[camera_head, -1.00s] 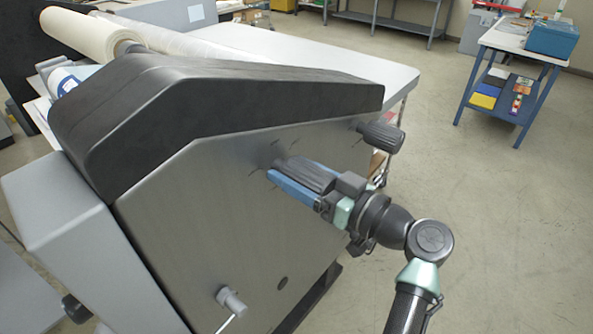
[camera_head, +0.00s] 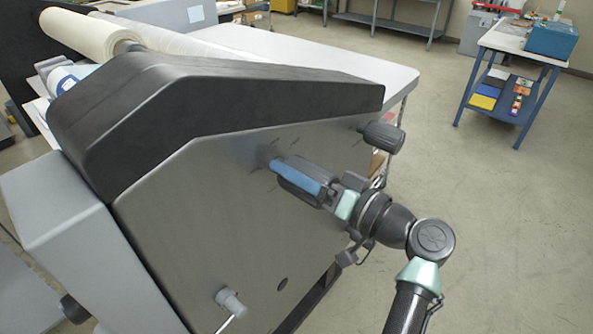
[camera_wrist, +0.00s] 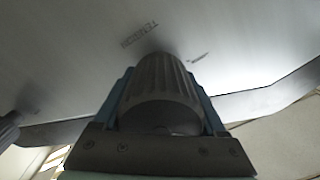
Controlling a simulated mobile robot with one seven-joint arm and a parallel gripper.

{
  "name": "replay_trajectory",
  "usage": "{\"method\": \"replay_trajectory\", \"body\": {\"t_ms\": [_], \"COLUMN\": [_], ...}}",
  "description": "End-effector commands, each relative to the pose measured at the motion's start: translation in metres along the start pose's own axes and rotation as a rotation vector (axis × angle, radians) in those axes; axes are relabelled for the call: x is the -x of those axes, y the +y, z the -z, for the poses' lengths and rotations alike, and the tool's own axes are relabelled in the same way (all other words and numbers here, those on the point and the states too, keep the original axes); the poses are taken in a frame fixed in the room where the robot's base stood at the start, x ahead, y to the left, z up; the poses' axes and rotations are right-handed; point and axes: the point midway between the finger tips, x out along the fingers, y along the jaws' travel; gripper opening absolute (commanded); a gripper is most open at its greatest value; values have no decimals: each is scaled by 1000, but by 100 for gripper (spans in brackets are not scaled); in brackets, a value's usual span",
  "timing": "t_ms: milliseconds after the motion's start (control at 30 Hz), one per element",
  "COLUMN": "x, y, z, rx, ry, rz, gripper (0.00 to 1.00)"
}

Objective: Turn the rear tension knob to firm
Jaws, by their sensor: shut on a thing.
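A dark ribbed tension knob (camera_head: 314,171) sticks out of the grey side panel (camera_head: 200,210) of the laminator. My gripper (camera_head: 290,173) is shut on this knob, and a blue finger lies across its near side. In the wrist view the same knob (camera_wrist: 162,82) stands between both blue fingers, with a printed "TENSION" label on the panel beyond it. A second dark knob (camera_head: 382,137) sits further right on the panel, clear of my gripper. Part of it shows at the left edge of the wrist view (camera_wrist: 8,130). The knob's pointer and setting cannot be read.
A grey crank handle (camera_head: 231,300) sticks out low on the panel. The black sloping cover (camera_head: 230,95) is above my gripper. A white table (camera_head: 330,60) extends behind the machine. A blue-framed cart (camera_head: 505,45) stands far right, with open floor between.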

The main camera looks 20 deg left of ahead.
Motion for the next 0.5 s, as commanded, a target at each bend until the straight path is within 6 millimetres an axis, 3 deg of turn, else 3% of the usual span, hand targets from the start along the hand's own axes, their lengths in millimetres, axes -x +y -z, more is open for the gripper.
{"method": "replay_trajectory", "body": {"t_ms": [500], "x": [0], "y": [1], "z": [1], "rx": [-476], "ry": [0], "rz": [0], "gripper": [18]}}
